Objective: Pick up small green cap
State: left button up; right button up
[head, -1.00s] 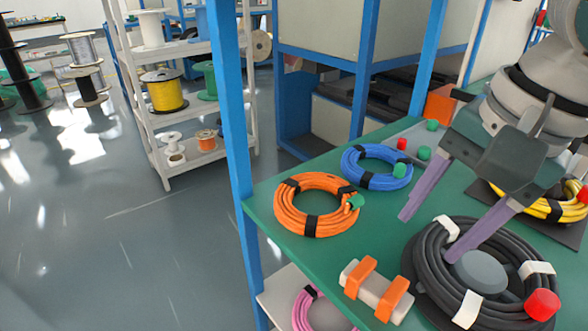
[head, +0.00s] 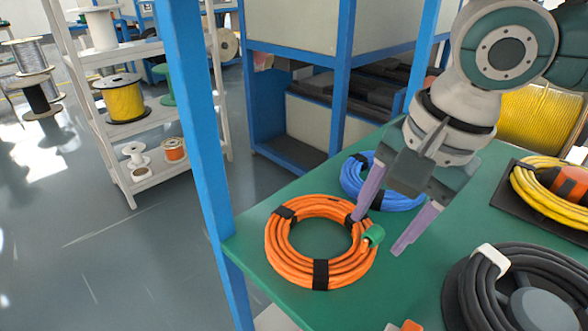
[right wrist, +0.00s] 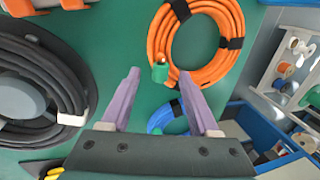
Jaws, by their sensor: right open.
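A small green cap (head: 374,236) sits on the end of the orange cable coil (head: 282,250), at the coil's right side on the green table. In the right wrist view the cap (right wrist: 160,73) shows between the two fingertip lines. My right gripper (head: 377,233) is open, with its purple fingers pointing down on either side of the cap in the head view. Nothing is between the jaws in their grip; how high the fingertips are above the cap I cannot tell. My left gripper is not in view.
A blue coil (head: 350,180) lies behind the orange one, partly hidden by my right gripper. A black coil (head: 470,290) lies at front right and a yellow coil (head: 530,192) at far right. A blue post (head: 195,150) stands at the table's left edge.

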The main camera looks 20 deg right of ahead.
jog(key=shift+w+f, duration=0.1)
jog(key=shift+f, duration=0.4)
jog(key=shift+c, duration=0.2)
grip_shut()
